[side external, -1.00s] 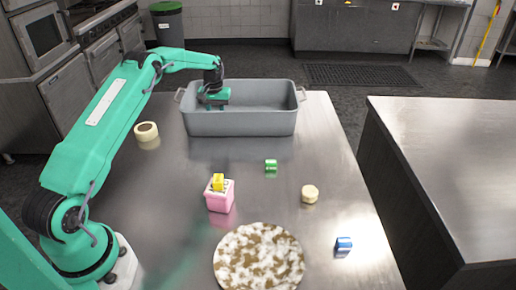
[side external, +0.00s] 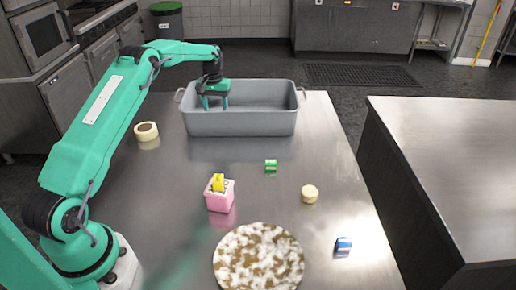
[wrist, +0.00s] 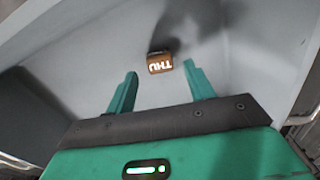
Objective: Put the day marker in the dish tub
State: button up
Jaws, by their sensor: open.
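The day marker (wrist: 160,63) is a small brown piece with white "THU" lettering. In the wrist view it lies inside the grey dish tub (wrist: 75,50), apart from my fingers and beyond their tips. In the side view the tub (side external: 250,124) stands at the far end of the steel table, and its front wall hides the marker. My gripper (side external: 214,104) reaches down into the tub's left half. In the wrist view my gripper (wrist: 160,85) is open, with nothing between its two green fingers.
A cream tape roll (side external: 146,130) lies left of the tub. A green roll (side external: 271,166), a pale round piece (side external: 310,194), a blue roll (side external: 343,246), a pink box (side external: 220,201) holding something yellow, and a mottled round board (side external: 258,262) are on the table nearer the camera.

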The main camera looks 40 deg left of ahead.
notch_tip(320, 180, up, 9)
dwell(0.4)
dwell(0.5)
jog(key=s+d+r+m+t, duration=0.35)
jog(key=s+d+r, duration=0.85)
jog(key=d+r, duration=0.45)
jog(key=s+d+f+m, duration=0.1)
jog(key=s+d, duration=0.2)
jog(key=s, duration=0.4)
jog(key=s+d+f+m+t, duration=0.1)
jog(key=s+d, duration=0.3)
jog(key=s, duration=0.4)
jog(key=s+d+f+m+t, duration=0.1)
jog(key=s+d+f+m, duration=0.1)
jog(key=s, duration=0.6)
jog(key=shift+d+f, duration=0.65)
jog(key=shift+d, duration=0.4)
